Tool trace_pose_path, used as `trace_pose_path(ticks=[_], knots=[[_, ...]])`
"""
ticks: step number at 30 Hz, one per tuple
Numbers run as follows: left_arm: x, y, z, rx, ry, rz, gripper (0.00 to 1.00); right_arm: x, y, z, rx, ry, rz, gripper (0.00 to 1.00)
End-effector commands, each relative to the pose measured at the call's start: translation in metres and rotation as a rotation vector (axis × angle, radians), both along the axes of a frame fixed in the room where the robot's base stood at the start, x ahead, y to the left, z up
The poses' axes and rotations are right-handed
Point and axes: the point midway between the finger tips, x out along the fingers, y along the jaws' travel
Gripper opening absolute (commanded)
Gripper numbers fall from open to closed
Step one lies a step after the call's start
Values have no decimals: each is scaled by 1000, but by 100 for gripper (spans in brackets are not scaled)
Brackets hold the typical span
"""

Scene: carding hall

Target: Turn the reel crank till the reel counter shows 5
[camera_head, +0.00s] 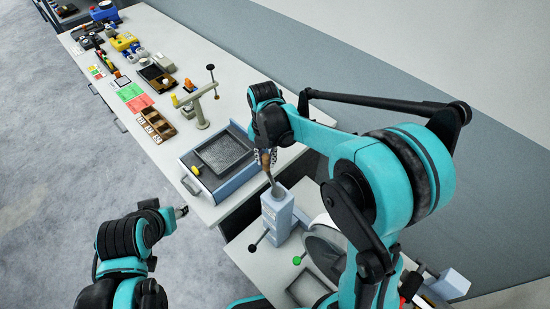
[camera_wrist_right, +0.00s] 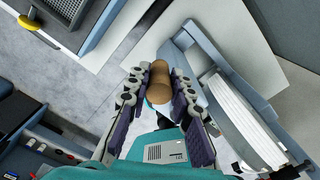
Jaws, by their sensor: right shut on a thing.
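My right gripper (camera_head: 265,157) is shut on a brown, wood-coloured handle (camera_wrist_right: 160,82), which lies between its two padded fingers in the right wrist view. In the head view the handle continues down as a grey shaft just above a light-blue post (camera_head: 276,215); I cannot tell whether it belongs to the reel crank. A pale round reel (camera_head: 326,252) stands right of the post, partly hidden by my right arm; its white rim (camera_wrist_right: 243,118) also shows in the wrist view. No counter reading is legible. My left gripper (camera_head: 181,212) is off the bench edge, apart from everything.
A blue-grey tray unit (camera_head: 192,163) with a yellow knob stands left of the post. Black-knobbed and green-knobbed (camera_head: 297,261) rods stick out near the reel. The long bench behind carries a small stand (camera_head: 202,112), a wooden compartment box (camera_head: 157,127) and several small items.

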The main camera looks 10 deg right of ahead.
Motion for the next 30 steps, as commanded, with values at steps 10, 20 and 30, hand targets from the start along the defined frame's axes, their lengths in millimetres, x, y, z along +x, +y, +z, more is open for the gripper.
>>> trace_pose_path(ticks=[10,20,30], knots=[[0,0,-8,0,0,0,46,-10,30,0,1,-1,321,0],[0,0,-11,0,0,0,46,-21,46,0,-1,-2,531,0],[0,0,-12,0,0,0,46,-26,52,0,-1,-2,617,0]])
